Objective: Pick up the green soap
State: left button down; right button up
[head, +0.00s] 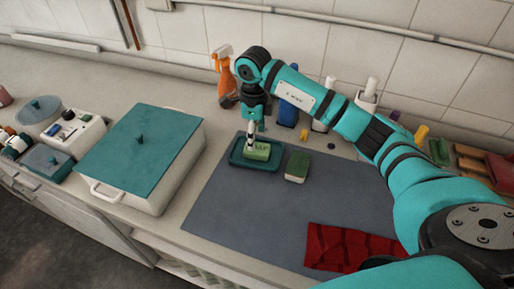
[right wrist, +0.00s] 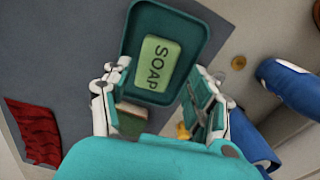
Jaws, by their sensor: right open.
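The green soap (head: 258,151) is a pale green bar marked SOAP. It lies in a dark teal tray (head: 236,160) on the grey mat (head: 238,205). In the right wrist view the soap (right wrist: 157,63) lies between and beyond the tips of my open right gripper (right wrist: 161,82), inside the tray (right wrist: 194,22). In the head view my right gripper (head: 252,134) points down over the soap and hides part of it. I cannot tell whether the fingers touch it. My left gripper is not in view.
A green-topped sponge (head: 297,167) lies just right of the tray. A red cloth (head: 345,248) is at the mat's front right. An orange spray bottle (head: 226,80) and blue bottle (head: 288,108) stand behind. A large white box with teal lid (head: 140,145) stands left. The mat's front left is clear.

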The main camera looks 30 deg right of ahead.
aim_at(257, 151)
jog(key=shift+f, duration=0.35)
notch_tip(257, 151, down, 4)
jog(key=shift+s+a+r+p, duration=0.15)
jog(key=shift+p, duration=0.95)
jog(key=shift+f, duration=0.45)
jog(key=c, duration=1)
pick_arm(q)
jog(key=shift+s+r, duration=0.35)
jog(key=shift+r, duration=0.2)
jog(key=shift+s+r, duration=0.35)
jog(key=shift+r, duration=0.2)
pick_arm(e)
jog(key=shift+c, duration=0.2)
